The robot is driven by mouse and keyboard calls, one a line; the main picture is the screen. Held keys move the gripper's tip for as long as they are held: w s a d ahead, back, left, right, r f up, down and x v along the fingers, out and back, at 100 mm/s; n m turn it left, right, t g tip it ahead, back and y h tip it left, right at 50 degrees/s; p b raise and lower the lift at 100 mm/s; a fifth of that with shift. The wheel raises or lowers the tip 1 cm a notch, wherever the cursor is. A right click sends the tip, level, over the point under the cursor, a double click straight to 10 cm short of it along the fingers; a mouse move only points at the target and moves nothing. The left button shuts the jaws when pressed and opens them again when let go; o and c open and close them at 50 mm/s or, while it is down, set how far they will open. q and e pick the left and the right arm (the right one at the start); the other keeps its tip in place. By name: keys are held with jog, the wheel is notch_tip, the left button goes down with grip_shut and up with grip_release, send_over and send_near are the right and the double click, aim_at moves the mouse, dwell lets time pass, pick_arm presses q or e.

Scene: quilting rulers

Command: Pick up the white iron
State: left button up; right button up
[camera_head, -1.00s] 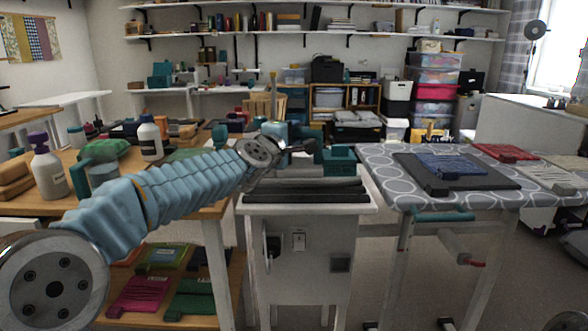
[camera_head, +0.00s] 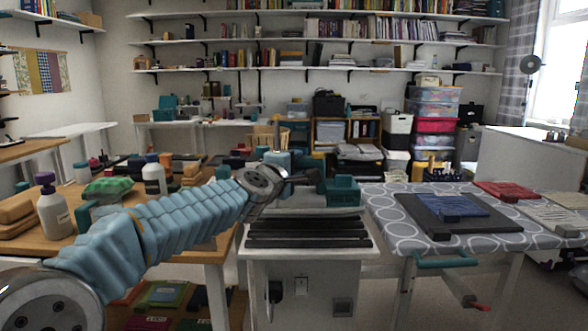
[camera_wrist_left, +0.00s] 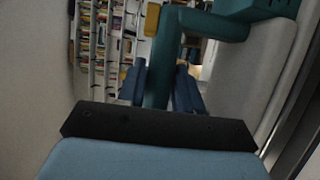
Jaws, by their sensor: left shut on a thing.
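My left gripper (camera_head: 298,178) is above the back of the white cabinet (camera_head: 364,240) in the head view. In the left wrist view, its two blue fingers (camera_wrist_left: 160,82) are shut on a teal bar (camera_wrist_left: 162,60). The bar joins a teal crosspiece and a slotted teal block (camera_wrist_left: 262,8). The teal block also shows in the head view (camera_head: 343,191), just right of the gripper. I cannot make out a white iron for certain in either view. My right gripper is not in view.
On the left, a wooden table (camera_head: 195,250) is crowded with bottles and a green bag.

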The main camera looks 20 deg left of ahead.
pick_arm(q)
jog(key=s+d+r, duration=0.4)
jog(key=s+r, duration=0.5)
jog(key=s, duration=0.4)
jog(key=shift+r, duration=0.25)
